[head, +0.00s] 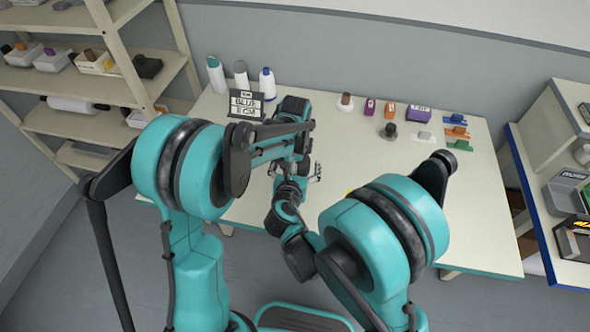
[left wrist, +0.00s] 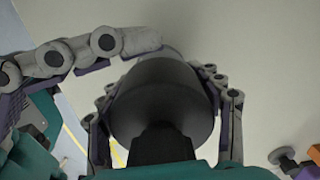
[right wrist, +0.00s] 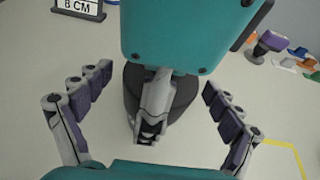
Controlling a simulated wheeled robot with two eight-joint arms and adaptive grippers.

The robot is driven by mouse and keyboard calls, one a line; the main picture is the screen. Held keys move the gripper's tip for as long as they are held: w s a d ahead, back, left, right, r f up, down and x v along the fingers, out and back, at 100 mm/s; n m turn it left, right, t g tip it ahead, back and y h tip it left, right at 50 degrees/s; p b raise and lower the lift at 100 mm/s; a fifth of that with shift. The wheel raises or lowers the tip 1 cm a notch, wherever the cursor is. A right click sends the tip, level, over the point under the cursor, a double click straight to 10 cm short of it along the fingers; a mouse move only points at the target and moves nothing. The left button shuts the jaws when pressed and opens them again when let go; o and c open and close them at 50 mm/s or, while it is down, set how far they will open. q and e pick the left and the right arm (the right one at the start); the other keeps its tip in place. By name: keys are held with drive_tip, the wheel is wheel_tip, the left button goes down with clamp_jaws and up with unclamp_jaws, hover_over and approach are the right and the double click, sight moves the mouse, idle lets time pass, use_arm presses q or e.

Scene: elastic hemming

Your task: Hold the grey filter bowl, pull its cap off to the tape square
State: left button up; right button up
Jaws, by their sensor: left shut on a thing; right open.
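The grey filter bowl (left wrist: 165,85) is a dark, rounded body between the fingers of my left gripper (left wrist: 168,100), which is shut on it. In the right wrist view the bowl (right wrist: 183,98) shows partly behind a left finger and my teal left hand. My right gripper (right wrist: 150,100) is open, with its fingers spread on either side of the bowl and left hand, apart from the bowl there. Its cap cannot be told apart from the bowl. The yellow tape square (right wrist: 283,144) lies on the table to the right of the bowl. In the head view my arms hide the bowl.
A black sign (head: 246,105) and several bottles (head: 241,75) stand at the back left of the table (head: 450,215). Coloured blocks, knobs and a dark knobbed piece (head: 388,131) stand at the back right. The table's front right is clear. Shelves flank it.

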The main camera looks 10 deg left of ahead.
use_arm(q)
drive_tip(key=shift+f, duration=0.1)
use_arm(e)
drive_tip(key=shift+w+f, duration=0.15)
drive_tip(key=shift+w, duration=0.05)
drive_tip(key=c, duration=1.4)
drive_tip(key=shift+r, duration=1.45)
use_arm(q)
drive_tip(key=shift+w, duration=0.1)
use_arm(e)
drive_tip(key=o, duration=1.4)
use_arm(q)
drive_tip(key=shift+a, duration=0.1)
